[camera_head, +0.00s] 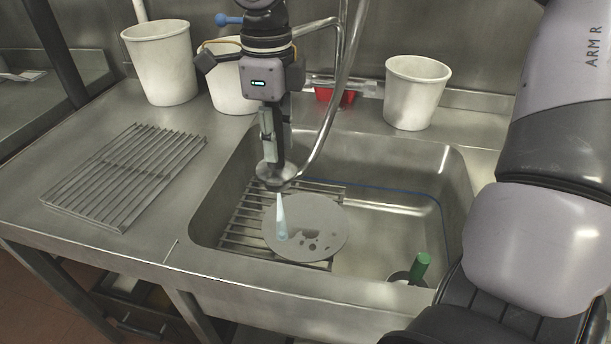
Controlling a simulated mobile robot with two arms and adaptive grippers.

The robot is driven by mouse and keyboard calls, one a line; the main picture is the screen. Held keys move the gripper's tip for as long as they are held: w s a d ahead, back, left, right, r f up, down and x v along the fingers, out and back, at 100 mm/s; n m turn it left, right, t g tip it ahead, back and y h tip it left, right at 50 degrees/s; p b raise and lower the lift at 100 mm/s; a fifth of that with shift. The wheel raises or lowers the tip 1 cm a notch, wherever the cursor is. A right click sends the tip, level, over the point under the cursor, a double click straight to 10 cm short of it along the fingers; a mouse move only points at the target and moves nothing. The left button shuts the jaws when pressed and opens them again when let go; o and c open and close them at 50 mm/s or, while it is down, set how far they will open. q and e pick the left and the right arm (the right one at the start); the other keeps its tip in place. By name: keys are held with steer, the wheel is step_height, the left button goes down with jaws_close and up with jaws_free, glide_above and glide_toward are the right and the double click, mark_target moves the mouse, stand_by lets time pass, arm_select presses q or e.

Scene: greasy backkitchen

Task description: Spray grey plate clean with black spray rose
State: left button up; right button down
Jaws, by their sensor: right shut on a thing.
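The grey plate (329,221) lies on a wire rack inside the sink (455,215). Dark spots show on its middle and right part. My right gripper (271,140) is above the plate's left side, shut on the spray rose (275,176), which points down. A pale blue water jet runs from the rose onto the left part of the plate. The gripper partly hides the rose's handle. My left gripper is not in view.
A metal hose loops beside the gripper. White buckets (161,67) (417,95) stand at the back, with a red object (335,96) between. A wire rack (128,173) lies on the left counter. A green-handled thing (421,266) stands at the sink's front right.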

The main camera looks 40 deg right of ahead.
steer(key=shift+s+d, duration=0.3)
steer(key=shift+s, duration=0.05)
steer(key=shift+s+d, duration=0.4)
steer(key=shift+s, duration=0.1)
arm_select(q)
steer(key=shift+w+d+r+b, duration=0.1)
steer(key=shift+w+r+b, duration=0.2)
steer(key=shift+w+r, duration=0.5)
arm_select(e)
steer(key=shift+s+d, duration=0.65)
steer(key=shift+s, duration=0.1)
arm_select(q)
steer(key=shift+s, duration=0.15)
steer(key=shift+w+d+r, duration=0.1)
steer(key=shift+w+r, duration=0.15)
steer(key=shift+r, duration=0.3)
arm_select(e)
steer(key=s+d, duration=0.2)
steer(key=s, duration=0.1)
steer(key=shift+s+d, duration=0.15)
steer(key=shift+d, duration=0.15)
